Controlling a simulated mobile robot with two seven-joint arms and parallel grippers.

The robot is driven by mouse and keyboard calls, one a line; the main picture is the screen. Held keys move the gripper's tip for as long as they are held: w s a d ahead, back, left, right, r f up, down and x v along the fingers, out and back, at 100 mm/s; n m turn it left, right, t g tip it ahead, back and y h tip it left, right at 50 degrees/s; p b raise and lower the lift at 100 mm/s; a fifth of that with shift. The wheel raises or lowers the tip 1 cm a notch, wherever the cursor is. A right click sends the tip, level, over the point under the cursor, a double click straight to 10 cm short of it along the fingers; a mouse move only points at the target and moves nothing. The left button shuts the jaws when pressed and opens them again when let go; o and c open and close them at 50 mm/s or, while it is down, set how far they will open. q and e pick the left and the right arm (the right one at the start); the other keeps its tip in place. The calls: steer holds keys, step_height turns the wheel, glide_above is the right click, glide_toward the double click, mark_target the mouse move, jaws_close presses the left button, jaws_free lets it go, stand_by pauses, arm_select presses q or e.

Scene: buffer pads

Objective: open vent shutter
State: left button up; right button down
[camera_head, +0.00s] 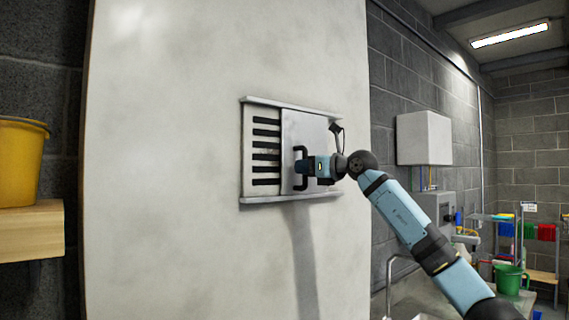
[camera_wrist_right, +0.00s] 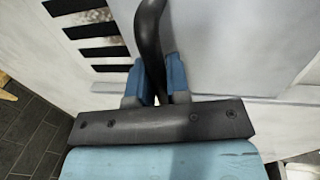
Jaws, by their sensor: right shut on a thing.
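The vent shutter (camera_head: 310,130) is a pale sliding panel between two horizontal rails on a white wall panel. To its left, several black slots of the vent (camera_head: 265,150) show uncovered. The shutter has a black bar handle (camera_head: 299,160), upright near its left edge. My right gripper (camera_head: 301,167) is at the handle, reaching in from the right. In the right wrist view the handle (camera_wrist_right: 150,40) passes between the blue fingers of my right gripper (camera_wrist_right: 160,82), which are shut on it. The slots (camera_wrist_right: 95,35) also show there, left of the handle. My left gripper is out of view.
A yellow bucket (camera_head: 22,160) stands on a wooden shelf (camera_head: 30,230) at the far left. A white wall box (camera_head: 424,138), a green bucket (camera_head: 509,279) and shelving with coloured bins are at the right. The wall panel around the vent is bare.

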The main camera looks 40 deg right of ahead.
steer(key=d, duration=0.3)
steer(key=shift+w, duration=0.1)
steer(key=c, duration=1.1)
jaws_free()
steer(key=b+v, duration=0.4)
steer(key=v, duration=0.9)
steer(key=shift+s, duration=0.4)
